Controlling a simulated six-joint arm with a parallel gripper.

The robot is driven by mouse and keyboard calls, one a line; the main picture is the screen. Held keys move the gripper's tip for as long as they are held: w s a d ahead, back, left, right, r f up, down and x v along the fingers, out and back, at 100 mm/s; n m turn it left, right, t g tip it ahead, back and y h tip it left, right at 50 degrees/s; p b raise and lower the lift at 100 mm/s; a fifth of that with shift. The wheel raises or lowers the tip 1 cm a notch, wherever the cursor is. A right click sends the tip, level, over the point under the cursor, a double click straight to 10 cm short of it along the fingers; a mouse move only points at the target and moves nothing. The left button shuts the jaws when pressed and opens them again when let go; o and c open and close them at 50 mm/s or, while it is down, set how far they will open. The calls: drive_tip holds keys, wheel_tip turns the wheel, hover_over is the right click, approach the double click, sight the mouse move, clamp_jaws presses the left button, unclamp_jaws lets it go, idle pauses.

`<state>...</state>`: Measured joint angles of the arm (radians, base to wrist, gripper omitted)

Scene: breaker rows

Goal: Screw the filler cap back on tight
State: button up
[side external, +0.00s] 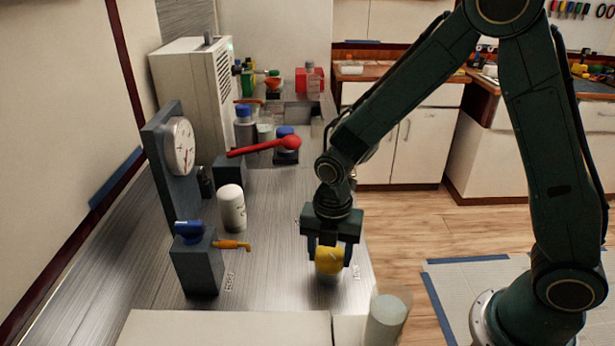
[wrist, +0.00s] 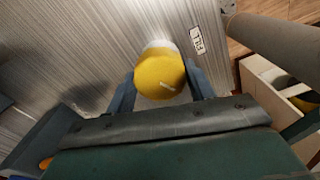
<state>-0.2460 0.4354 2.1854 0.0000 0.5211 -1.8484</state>
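The yellow filler cap (side external: 328,261) sits low over the metal bench top, near its right edge, with a pale round part just under it. In the wrist view the cap (wrist: 160,76) shows a short white mark on its top, and a pale rim shows behind it. My gripper (side external: 329,258) points straight down over the cap. Its two fingers stand on opposite sides of the cap with no clear gap in either view, so it looks shut on the cap. Whether the cap's thread is engaged is hidden.
A FILL label (wrist: 198,40) lies beside the cap. A grey block with a blue knob (side external: 189,229) and orange lever (side external: 233,244), a white canister (side external: 232,208), a red-handled lever (side external: 270,146) and a gauge (side external: 181,147) stand left. A pale cylinder (side external: 386,320) stands in front.

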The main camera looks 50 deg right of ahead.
drive_tip(key=shift+m, duration=0.3)
drive_tip(key=m, duration=0.3)
drive_tip(key=shift+m, duration=0.3)
drive_tip(key=m, duration=0.4)
drive_tip(key=shift+w, duration=0.1)
drive_tip(key=m, duration=0.9)
drive_tip(key=o, duration=0.8)
drive_tip(key=shift+o, duration=0.2)
